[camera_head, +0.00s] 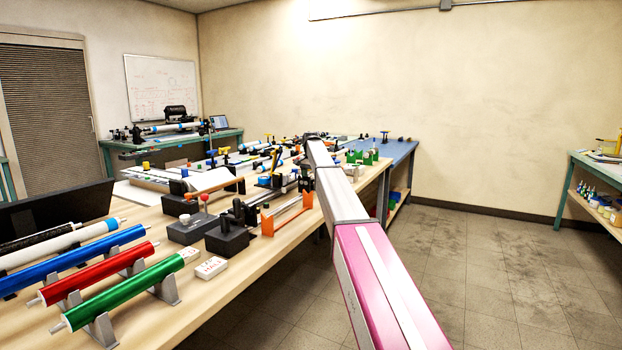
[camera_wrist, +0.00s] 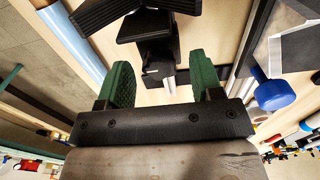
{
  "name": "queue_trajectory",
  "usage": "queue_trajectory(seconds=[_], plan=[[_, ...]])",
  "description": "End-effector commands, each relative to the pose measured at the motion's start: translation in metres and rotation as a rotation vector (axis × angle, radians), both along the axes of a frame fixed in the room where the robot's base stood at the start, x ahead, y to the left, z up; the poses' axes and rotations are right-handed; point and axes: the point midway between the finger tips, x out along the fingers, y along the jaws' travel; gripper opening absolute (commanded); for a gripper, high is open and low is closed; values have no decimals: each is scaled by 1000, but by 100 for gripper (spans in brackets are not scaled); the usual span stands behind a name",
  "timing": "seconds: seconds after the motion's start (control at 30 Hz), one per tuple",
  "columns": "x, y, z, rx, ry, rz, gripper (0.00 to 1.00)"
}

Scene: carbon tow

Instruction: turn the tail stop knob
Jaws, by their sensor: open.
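My gripper (camera_wrist: 160,66) is open in the wrist view, its two green fingers apart with nothing held between them. A black block-shaped fixture (camera_wrist: 146,27) with a small grey-ended part (camera_wrist: 157,70) shows beyond and between the fingers; I see no clear contact. A blue knob (camera_wrist: 272,92) on a stem lies to the right of the fingers, outside their gap. I cannot tell which of these parts is the tail stop knob. In the head view my arm reaches over the bench's right edge, and its far end is too small to show the fingers.
The long wooden bench (camera_head: 232,291) is crowded with fixtures. Green, red and blue rollers (camera_head: 125,294) lie on stands at the near left. A pale blue tube (camera_wrist: 73,42) is at the wrist view's upper left. The floor (camera_head: 520,260) to the right is clear.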

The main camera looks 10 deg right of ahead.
Motion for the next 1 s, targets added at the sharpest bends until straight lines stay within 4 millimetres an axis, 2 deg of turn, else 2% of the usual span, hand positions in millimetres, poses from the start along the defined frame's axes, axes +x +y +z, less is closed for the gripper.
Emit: queue_trajectory(seconds=[0.23, 0.27, 0.4, 0.77, 1.0], plan=[[0, 0, -2, 0, 0, 0, 60], [0, 0, -2, 0, 0, 0, 57], [0, 0, -1, 0, 0, 0, 11], [0, 0, -1, 0, 0, 32, 10], [0, 0, -1, 0, 0, 161, 10]])
